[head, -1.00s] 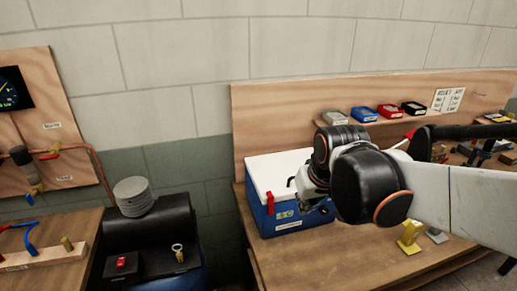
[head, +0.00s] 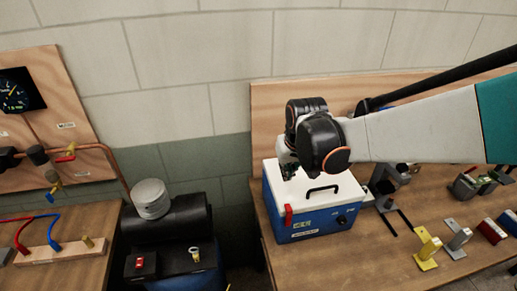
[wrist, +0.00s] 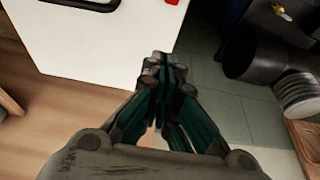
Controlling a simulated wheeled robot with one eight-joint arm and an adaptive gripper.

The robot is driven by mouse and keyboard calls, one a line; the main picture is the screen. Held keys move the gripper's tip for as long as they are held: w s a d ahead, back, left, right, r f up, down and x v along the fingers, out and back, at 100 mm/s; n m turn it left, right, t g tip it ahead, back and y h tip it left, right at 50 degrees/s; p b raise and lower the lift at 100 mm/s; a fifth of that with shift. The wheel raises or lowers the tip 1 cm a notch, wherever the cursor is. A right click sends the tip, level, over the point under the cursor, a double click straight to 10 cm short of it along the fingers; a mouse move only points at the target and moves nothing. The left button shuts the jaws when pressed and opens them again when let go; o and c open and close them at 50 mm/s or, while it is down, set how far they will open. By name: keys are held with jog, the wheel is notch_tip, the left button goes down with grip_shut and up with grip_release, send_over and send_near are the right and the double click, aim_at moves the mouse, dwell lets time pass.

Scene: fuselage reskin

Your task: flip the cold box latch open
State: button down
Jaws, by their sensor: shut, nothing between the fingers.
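The cold box is a blue case (head: 318,221) with a white lid (head: 330,188) and a black handle, standing on the wooden bench. Its red latch (head: 288,216) stands upright at the left end of the front face; its tip shows at the top edge of the wrist view (wrist: 172,2). The lid is down. My gripper (head: 288,168) is over the lid's left side in the head view, mostly hidden by my wrist.
A black tank with stacked grey discs (head: 151,198) stands left of the box, past a floor gap. Yellow (head: 428,248) and grey brackets stand on the bench at right. The bench front is clear before the box.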

aim_at(284, 197)
jog(key=b+x, duration=0.1)
jog(key=x, duration=0.8)
jog(key=shift+w+f, duration=0.1)
jog(key=shift+f, duration=0.15)
jog(key=shift+s+f, duration=0.25)
jog(key=shift+s+d, duration=0.25)
jog(key=shift+s, duration=0.55)
jog(key=shift+s+d, duration=0.25)
jog(key=shift+s, duration=0.6)
jog(key=shift+r, duration=0.1)
